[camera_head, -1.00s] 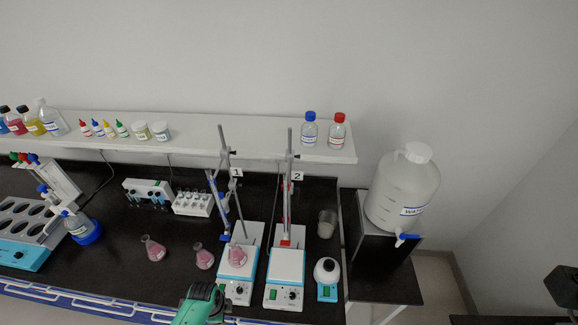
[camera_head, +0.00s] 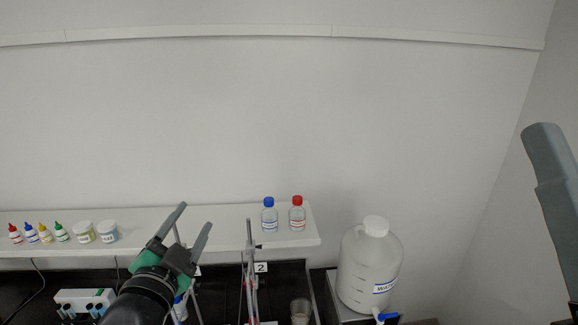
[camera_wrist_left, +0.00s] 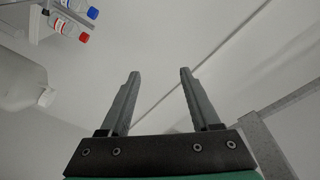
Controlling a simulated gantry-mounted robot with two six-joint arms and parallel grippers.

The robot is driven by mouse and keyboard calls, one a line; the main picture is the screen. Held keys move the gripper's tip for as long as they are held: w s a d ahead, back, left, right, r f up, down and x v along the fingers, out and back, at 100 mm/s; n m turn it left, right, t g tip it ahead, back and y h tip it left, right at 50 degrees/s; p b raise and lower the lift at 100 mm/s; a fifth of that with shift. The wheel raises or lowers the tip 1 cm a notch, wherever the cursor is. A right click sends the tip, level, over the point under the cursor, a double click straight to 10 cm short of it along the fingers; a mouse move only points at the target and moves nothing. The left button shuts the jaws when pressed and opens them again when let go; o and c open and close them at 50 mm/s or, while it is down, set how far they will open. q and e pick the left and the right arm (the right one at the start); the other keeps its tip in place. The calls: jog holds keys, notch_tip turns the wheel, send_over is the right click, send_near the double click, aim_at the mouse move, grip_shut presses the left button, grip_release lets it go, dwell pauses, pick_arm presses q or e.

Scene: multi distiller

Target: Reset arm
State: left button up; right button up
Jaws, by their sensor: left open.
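My left gripper (camera_head: 196,222) is raised in front of the white shelf in the head view, its two grey fingers spread and pointing up. It is open with nothing between the fingers. In the left wrist view the open gripper (camera_wrist_left: 158,75) shows only wall behind its fingers. A grey link at the right edge of the head view seems to be part of my right arm; the right gripper's fingers do not show.
The white shelf (camera_head: 170,216) holds dropper bottles, two jars (camera_head: 107,231), a blue-capped bottle (camera_head: 269,216) and a red-capped bottle (camera_head: 297,214). A large water jug (camera_head: 368,268) stands right of the black bench. Stand 2 (camera_head: 250,270) rises near my left gripper. The space above the shelf is clear.

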pick_arm(q)
jog(key=s+r+n+t+h, duration=0.1)
jog(key=s+r+n+t, duration=0.7)
jog(key=s+r, duration=1.3)
jog(key=shift+s+d+r+n+t, duration=0.15)
jog(key=shift+s+r+n+t, duration=0.2)
jog(key=shift+s+n, duration=0.45)
